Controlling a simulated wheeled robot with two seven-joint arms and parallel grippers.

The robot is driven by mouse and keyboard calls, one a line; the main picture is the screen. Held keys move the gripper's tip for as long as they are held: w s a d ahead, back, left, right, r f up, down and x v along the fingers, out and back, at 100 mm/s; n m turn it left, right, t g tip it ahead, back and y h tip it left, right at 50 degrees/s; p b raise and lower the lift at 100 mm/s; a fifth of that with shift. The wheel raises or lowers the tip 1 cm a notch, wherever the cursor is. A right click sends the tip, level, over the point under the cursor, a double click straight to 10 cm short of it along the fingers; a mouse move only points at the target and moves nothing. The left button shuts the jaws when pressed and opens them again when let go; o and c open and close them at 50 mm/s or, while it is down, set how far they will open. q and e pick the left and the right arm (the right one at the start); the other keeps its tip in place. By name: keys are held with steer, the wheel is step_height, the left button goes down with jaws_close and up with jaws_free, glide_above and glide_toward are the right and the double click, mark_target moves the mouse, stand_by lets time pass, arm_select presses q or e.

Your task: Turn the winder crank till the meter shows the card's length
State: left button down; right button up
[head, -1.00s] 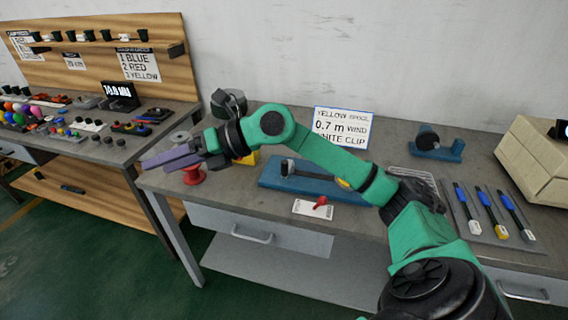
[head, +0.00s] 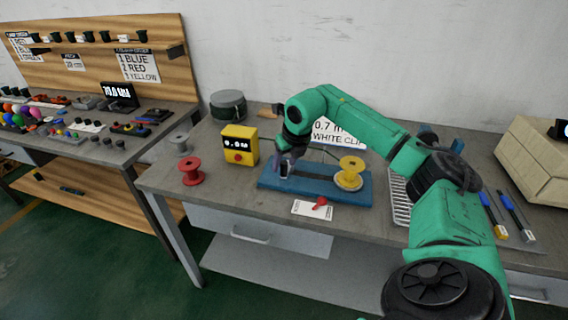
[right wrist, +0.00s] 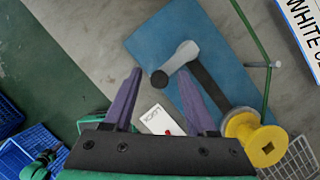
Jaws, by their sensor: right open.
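The winder is a blue base (head: 318,185) with a yellow spool (head: 350,172) at its right end. Its grey crank (right wrist: 180,57) with a black knob (right wrist: 159,79) shows in the right wrist view; in the head view my gripper partly hides it. My right gripper (head: 284,166) is open over the winder's left end. In the right wrist view its purple fingers (right wrist: 161,74) lie on either side of the knob; contact cannot be told. The yellow meter (head: 239,144) seems to read 0.0. The card (head: 338,138), partly behind my arm, reads 0.7 m. My left gripper is out of view.
A red spool (head: 192,172) and a grey spool (head: 180,141) stand left of the meter. A white label with a red piece (head: 312,209) lies in front of the winder. A wire rack (head: 400,200) and several blue-handled tools are at the right.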

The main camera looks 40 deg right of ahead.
steer(key=shift+w+f, duration=0.3)
steer(key=shift+f, duration=0.3)
jaws_close()
steer(key=shift+r, duration=0.1)
stand_by(0.9)
